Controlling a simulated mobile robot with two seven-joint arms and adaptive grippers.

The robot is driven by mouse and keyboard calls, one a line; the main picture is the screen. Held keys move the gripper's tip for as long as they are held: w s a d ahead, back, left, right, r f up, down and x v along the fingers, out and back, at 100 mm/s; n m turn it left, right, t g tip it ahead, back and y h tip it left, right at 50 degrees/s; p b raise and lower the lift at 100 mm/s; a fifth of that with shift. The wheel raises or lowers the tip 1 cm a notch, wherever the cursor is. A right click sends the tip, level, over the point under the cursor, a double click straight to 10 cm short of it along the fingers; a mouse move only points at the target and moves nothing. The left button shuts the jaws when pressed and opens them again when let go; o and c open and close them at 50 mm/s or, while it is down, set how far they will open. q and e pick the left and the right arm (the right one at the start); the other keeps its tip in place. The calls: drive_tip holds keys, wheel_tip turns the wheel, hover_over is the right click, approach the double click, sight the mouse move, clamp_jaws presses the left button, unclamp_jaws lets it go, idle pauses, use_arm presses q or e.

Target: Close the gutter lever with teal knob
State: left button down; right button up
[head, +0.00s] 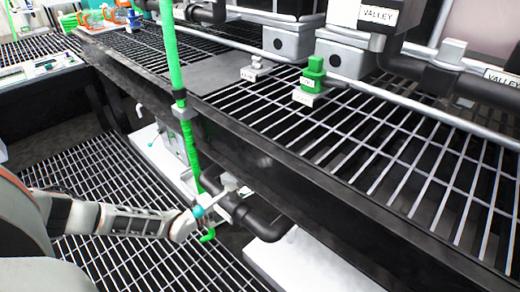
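A small teal knob (198,211) sits at the end of a short pale rod, low beside the black pipe (258,222) under the grating's edge. The rod runs up and right towards a pale fitting (229,182). My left gripper (186,224) reaches in from the left, its tip right at the teal knob. I cannot tell whether it touches the knob, or whether its fingers are open or shut. A second small teal end (151,145) shows farther back, by a pale box. No gutter label is readable. My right gripper is not in view.
A green hose (172,60) hangs down past the raised grating's black edge beam (250,160), close to my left gripper. A green valve block (312,75) and pipes labelled VALLEY (378,15) stand on the upper grating. The lower grating (100,165) is largely clear.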

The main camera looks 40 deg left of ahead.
use_arm(q)
drive_tip(key=shift+s+a, duration=0.2)
drive_tip(key=shift+a, duration=0.45)
drive_tip(key=shift+d, duration=0.1)
